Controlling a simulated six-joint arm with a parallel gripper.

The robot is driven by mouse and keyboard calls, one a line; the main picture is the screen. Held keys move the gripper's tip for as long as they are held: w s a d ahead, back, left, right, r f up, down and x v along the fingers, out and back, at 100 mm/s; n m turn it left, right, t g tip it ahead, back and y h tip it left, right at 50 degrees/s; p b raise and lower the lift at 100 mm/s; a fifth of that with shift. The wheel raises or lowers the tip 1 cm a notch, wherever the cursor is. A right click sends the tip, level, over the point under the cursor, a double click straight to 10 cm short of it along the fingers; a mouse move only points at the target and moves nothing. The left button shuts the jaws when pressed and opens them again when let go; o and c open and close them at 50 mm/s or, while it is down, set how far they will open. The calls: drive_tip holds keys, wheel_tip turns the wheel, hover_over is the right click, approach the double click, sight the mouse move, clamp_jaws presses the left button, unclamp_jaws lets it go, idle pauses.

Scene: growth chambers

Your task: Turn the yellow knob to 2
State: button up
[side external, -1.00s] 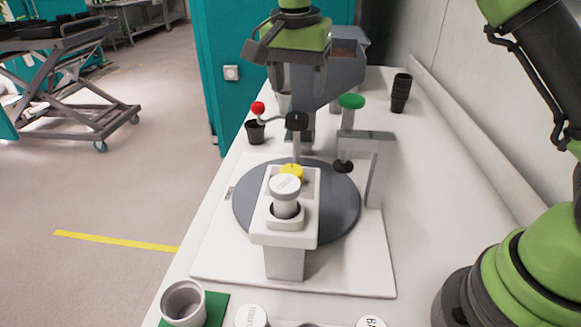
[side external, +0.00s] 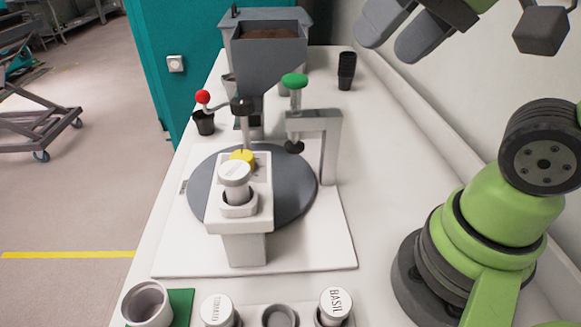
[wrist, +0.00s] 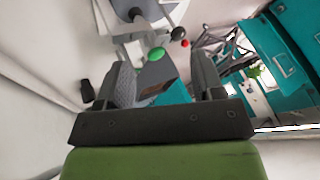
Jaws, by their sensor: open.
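The yellow knob (side external: 242,157) sits on the grey round turntable (side external: 290,190), behind a white-capped container (side external: 235,185) on a white stand, which partly hides it. Its setting cannot be read. My gripper (side external: 390,45) is high at the upper right in the side view, well away from the knob, with two grey fingers showing. In the wrist view my gripper (wrist: 160,72) has its fingers spread apart with nothing held between them. I cannot make out the yellow knob in the wrist view.
A red-balled lever (side external: 203,97) and a green-topped press (side external: 294,81) stand near the turntable. A grey hopper (side external: 265,60) holds brown soil at the back. Black cups (side external: 346,70) are stacked behind. Labelled containers, one reading BASIL (side external: 335,303), line the front.

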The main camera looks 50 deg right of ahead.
drive_tip(key=shift+o, duration=0.4)
drive_tip(key=shift+s+f+t, duration=0.3)
drive_tip(key=shift+s+f, duration=0.3)
drive_tip(key=shift+s, duration=0.35)
drive_tip(key=n+g+h, duration=0.1)
drive_tip(key=n+g, duration=0.6)
hover_over(241, 156)
wheel_tip(241, 156, down, 8)
wheel_tip(241, 156, down, 9)
drive_tip(key=shift+d+f, duration=0.1)
drive_tip(key=shift+f, duration=0.1)
drive_tip(key=shift+c, duration=0.4)
drive_tip(key=c, duration=0.8)
drive_tip(key=shift+c, duration=0.2)
